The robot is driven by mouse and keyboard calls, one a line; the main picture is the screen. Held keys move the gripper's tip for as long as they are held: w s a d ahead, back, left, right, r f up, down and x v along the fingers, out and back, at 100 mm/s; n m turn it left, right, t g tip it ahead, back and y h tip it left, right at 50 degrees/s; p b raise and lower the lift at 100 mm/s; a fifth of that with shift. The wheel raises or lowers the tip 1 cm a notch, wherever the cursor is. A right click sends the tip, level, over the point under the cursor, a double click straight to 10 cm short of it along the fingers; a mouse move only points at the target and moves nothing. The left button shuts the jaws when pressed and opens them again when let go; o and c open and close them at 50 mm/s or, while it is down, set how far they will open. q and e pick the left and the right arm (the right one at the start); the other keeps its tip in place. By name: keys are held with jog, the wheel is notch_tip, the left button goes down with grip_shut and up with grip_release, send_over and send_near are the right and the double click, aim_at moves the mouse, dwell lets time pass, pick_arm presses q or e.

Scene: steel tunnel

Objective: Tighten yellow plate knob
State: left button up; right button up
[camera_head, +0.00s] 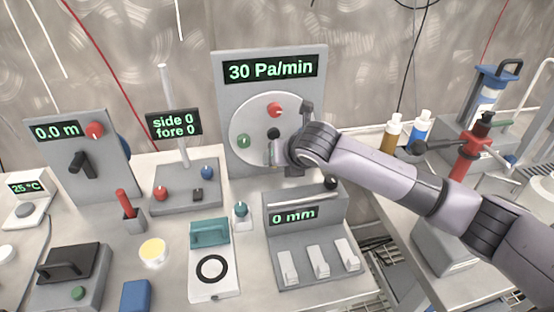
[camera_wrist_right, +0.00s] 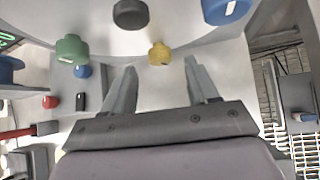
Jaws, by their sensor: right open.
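The round plate (camera_head: 245,120) stands upright on a grey panel below a "30 Pa/min" display. It carries a red knob (camera_head: 275,110), a green knob (camera_head: 243,141) and a black centre knob (camera_head: 273,133). My right gripper (camera_head: 277,152) is at the plate's lower part and hides the yellow knob in the head view. In the right wrist view the yellow knob (camera_wrist_right: 159,53) shows just ahead of my open right gripper (camera_wrist_right: 163,78), between the lines of its two fingers. I cannot tell any contact. Green (camera_wrist_right: 72,48), black (camera_wrist_right: 130,13) and blue (camera_wrist_right: 227,10) knobs surround it. My left gripper is out of view.
A box with a "0 mm" display (camera_head: 294,216) and white levers stands below my right arm. A stand with a "side 0 fore 0" display (camera_head: 173,124) is left of the panel.

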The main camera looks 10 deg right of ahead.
jog(key=shift+x, duration=2.05)
jog(key=c, duration=1)
jog(key=shift+d+r+y+p, duration=0.15)
jog(key=shift+y+p, duration=0.25)
jog(key=shift+p, duration=0.1)
jog(key=shift+c, duration=0.2)
jog(key=shift+m+y, duration=0.4)
jog(key=shift+d+f+m+y+p, duration=0.1)
jog(key=shift+f+m+y+p, duration=0.1)
jog(key=shift+m+y+p, duration=0.3)
jog(key=shift+t+y+b, duration=0.3)
jog(key=shift+y, duration=0.3)
